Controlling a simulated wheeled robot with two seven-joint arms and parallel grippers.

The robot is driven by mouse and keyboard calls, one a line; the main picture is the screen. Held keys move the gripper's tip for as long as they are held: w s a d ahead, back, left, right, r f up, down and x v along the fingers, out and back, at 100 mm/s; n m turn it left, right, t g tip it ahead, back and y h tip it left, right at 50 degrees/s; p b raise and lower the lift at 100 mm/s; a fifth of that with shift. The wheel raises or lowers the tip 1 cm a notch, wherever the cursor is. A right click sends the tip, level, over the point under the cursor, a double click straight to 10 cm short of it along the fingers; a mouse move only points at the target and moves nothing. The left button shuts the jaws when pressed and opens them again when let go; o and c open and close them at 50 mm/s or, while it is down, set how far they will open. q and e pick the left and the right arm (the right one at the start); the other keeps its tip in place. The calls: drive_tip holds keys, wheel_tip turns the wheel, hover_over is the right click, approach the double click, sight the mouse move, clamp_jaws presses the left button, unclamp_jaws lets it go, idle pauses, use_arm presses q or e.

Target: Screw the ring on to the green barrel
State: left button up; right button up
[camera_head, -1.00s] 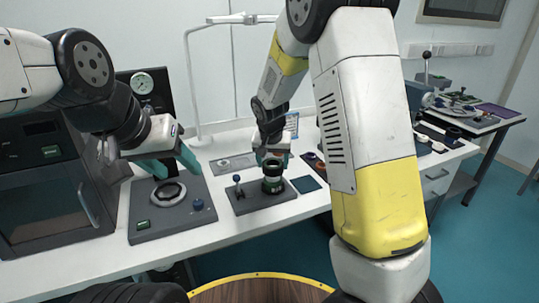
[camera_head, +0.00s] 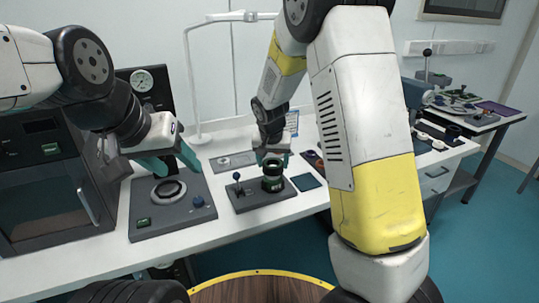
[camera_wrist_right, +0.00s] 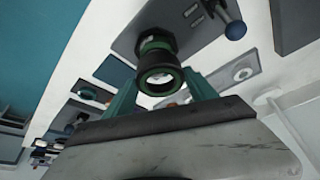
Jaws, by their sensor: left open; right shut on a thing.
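The green barrel (camera_head: 272,184) stands upright in a dark fixture plate on the white table. It also shows in the right wrist view (camera_wrist_right: 155,43). A black ring (camera_wrist_right: 160,79) is at the barrel's open end, in line with it. They look in contact, but I cannot tell how far the thread is engaged. My right gripper (camera_head: 274,160) is above the barrel. Its teal fingers are shut on the ring, one on each side, in the right wrist view (camera_wrist_right: 162,88). My left gripper (camera_head: 172,163) is open and empty, above the fixture at the left.
The left fixture plate (camera_head: 145,221) carries a round grey seat (camera_head: 168,191) and a blue knob. A small lever (camera_head: 237,180) stands left of the barrel. A dark oven-like box (camera_head: 45,185) is at far left. My right arm hides part of the table's right side.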

drive_tip(key=shift+f, duration=1.3)
idle(2.3)
drive_tip(key=m, duration=0.1)
drive_tip(key=m+h, duration=0.1)
drive_tip(key=m, duration=0.1)
drive_tip(key=shift+a+m, duration=0.2)
drive_tip(key=shift+m, duration=0.1)
drive_tip(key=m+g+h, duration=0.1)
drive_tip(key=m, duration=0.2)
drive_tip(key=m+g+h, duration=0.1)
drive_tip(key=m, duration=0.2)
drive_tip(key=shift+w+d, duration=0.1)
drive_tip(key=shift+d, duration=0.1)
drive_tip(key=m, duration=0.2)
drive_tip(key=m+g, duration=0.1)
drive_tip(key=m, duration=0.1)
drive_tip(key=shift+d+m+g+h, duration=0.1)
drive_tip(key=shift+m+g+h, duration=0.2)
drive_tip(key=shift+h, duration=0.1)
drive_tip(key=m+g, duration=0.1)
drive_tip(key=m, duration=0.1)
drive_tip(key=shift+f+m, duration=0.1)
drive_tip(key=shift+m, duration=0.3)
drive_tip(key=shift+c, duration=0.6)
drive_tip(key=shift+s, duration=0.2)
drive_tip(key=shift+c, duration=0.9)
drive_tip(key=o, duration=1.7)
drive_tip(key=shift+d, duration=0.1)
drive_tip(key=shift+c, duration=0.7)
